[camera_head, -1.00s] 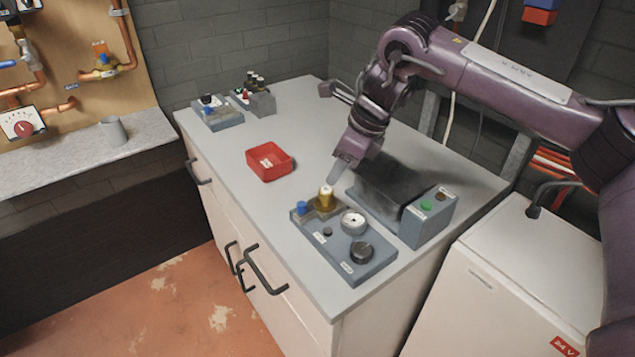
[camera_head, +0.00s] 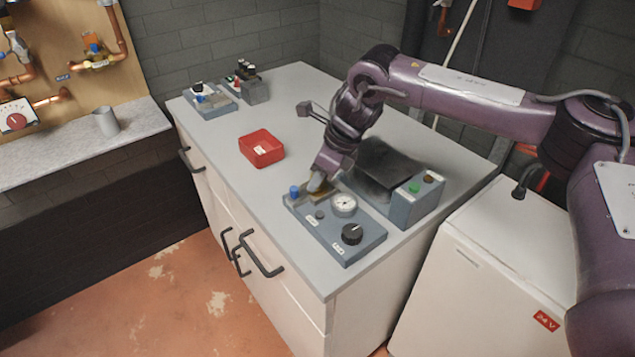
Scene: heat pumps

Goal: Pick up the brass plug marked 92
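My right gripper (camera_head: 316,184) reaches down to the back left part of a grey-blue panel (camera_head: 335,240) on the worktop. Its fingers are at the spot of the brass plug, and they hide most or all of it. A brass-coloured patch (camera_head: 319,194) shows just below the fingers. I cannot read a 92 anywhere. I cannot tell whether the fingers are open or shut on the plug. My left gripper is not in view.
The panel also bears a blue knob (camera_head: 294,191), a gauge (camera_head: 344,204) and a black dial (camera_head: 352,234). A grey box with buttons (camera_head: 415,200) stands close on the right. A red tray (camera_head: 261,149) lies behind left, with clear worktop around it.

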